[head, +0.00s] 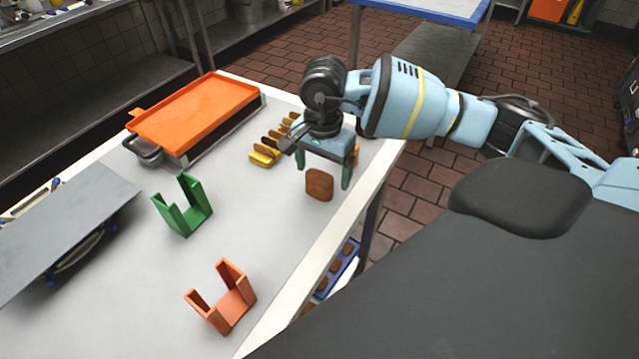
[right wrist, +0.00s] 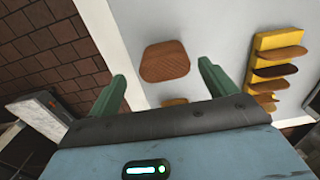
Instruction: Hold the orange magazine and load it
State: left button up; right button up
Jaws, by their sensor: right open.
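The orange magazine (head: 221,313), a U-shaped holder open at the top, stands upright near the front of the table. No gripper touches it, and I see nothing inside it. My right gripper (head: 323,172) is open, pointing down over the table's right side, far behind the magazine. A brown biscuit (head: 319,186) lies flat on the table by its fingers. My left gripper is out of view.
A green magazine (head: 184,217) stands left of the orange one. An orange tray (head: 195,112) lies at the back left. A yellow rack (right wrist: 262,55) with several brown slices is near the right gripper. A grey panel (head: 65,225) covers the left edge.

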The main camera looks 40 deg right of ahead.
aim_at(319, 176)
jog(key=f, duration=0.4)
jog(key=shift+w+a+f, duration=0.25)
jog(key=shift+f, duration=0.15)
jog(key=shift+c, duration=0.4)
jog(key=c, duration=1)
